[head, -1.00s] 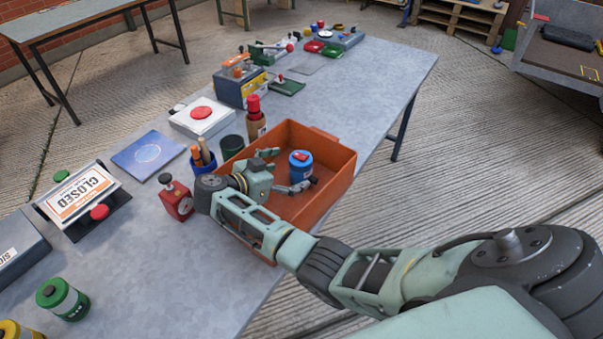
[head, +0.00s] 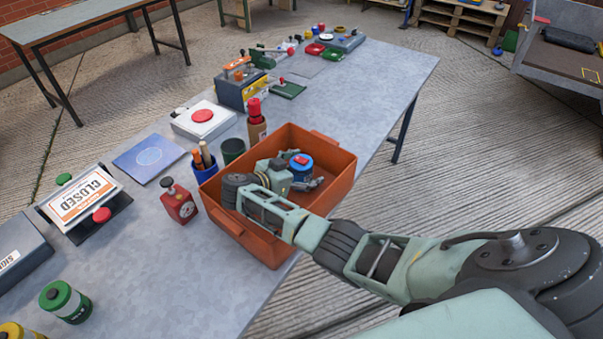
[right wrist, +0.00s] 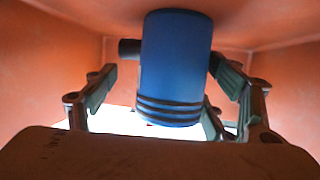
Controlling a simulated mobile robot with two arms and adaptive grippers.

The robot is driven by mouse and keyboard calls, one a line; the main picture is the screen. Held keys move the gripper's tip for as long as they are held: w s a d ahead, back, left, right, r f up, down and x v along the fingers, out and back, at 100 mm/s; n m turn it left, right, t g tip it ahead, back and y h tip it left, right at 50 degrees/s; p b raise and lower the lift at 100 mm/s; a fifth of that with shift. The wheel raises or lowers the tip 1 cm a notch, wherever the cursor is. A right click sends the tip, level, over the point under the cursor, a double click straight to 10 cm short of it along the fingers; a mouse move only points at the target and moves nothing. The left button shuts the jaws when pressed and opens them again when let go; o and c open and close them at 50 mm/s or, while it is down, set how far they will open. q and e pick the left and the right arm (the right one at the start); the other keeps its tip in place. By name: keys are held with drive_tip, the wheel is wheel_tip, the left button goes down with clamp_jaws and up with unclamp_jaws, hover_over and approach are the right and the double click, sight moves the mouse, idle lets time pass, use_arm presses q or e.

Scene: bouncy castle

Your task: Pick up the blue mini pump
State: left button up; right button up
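The blue mini pump (head: 300,169) has a red patch on its top and sits inside the orange bin (head: 338,183) on the table. In the right wrist view the pump (right wrist: 176,65) is a blue cylinder with dark bands at one end and a dark stub at its side. My right gripper (head: 298,178) is down inside the bin at the pump. Its fingers are open on either side of the pump, with a clear gap at the left finger. The gripper hides part of the pump in the head view. My left gripper is not in view.
The bin's walls stand close around my right gripper.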

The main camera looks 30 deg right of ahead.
drive_tip(key=c, duration=1.6)
